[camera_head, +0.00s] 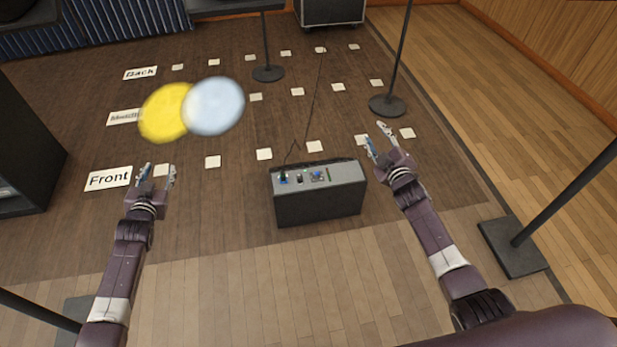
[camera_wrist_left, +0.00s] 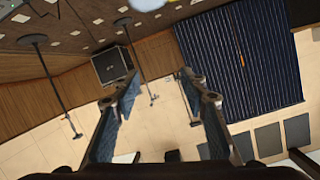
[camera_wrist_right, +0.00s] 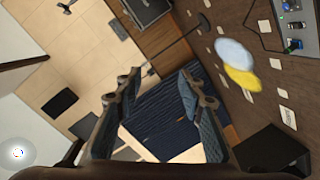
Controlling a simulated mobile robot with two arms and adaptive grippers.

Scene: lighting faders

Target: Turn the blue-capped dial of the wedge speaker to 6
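The wedge speaker (camera_head: 318,207) is a dark box standing on the floor in the middle of the head view, with a grey control panel on top. A small blue-topped control (camera_head: 283,179) sits at the panel's left end, and another bluish part (camera_head: 318,175) sits further right. The dial's reading is too small to tell. Part of the panel also shows in the right wrist view (camera_wrist_right: 297,12). My left gripper (camera_head: 157,173) is open and empty, well left of the speaker. My right gripper (camera_head: 380,147) is open and empty, to the right of the speaker and apart from it.
Yellow (camera_head: 163,113) and pale blue (camera_head: 214,106) discs show left of centre. White floor markers and a "Front" label (camera_head: 108,178) lie around. Stands with dark bases (camera_head: 387,106) (camera_head: 513,248) are at right. A black cabinet (camera_head: 20,150) is at far left. Floor before the speaker is clear.

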